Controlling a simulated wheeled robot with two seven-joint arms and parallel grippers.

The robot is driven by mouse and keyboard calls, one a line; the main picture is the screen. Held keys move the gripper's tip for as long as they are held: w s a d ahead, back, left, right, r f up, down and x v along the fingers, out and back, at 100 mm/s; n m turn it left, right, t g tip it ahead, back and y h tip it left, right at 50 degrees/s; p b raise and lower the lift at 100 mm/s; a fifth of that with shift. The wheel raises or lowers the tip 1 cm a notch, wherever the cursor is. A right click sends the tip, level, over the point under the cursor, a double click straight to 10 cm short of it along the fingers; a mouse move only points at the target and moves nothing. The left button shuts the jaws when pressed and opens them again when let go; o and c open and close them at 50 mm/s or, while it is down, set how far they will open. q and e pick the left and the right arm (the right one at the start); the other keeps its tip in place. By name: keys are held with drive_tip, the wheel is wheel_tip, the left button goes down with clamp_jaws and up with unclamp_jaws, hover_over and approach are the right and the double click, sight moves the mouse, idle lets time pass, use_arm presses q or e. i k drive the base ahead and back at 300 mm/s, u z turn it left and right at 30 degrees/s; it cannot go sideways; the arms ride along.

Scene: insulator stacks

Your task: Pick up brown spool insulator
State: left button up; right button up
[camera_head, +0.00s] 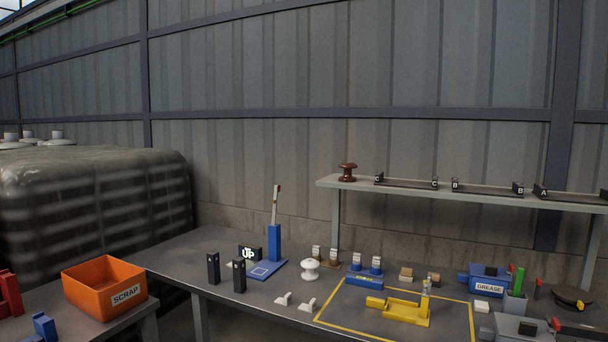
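The brown spool insulator (347,171) stands upright on the left end of the raised grey shelf (328,181), behind the workbench. It is dark reddish brown, with a wide top, a narrower waist and a wide foot. Nothing touches it from the sides, and its whole front is visible. Neither of my grippers is in view.
Black rails with lettered brackets (456,185) lie on the shelf right of the spool. Below, the bench holds a white insulator (310,269), a blue stand (274,244), two black posts (239,275) and a yellow fixture (404,311). An orange SCRAP bin (105,288) sits left.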

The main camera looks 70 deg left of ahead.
sight(347, 177)
drive_tip(key=u, duration=0.05)
drive_tip(key=k, duration=0.15)
drive_tip(key=u, duration=1.45)
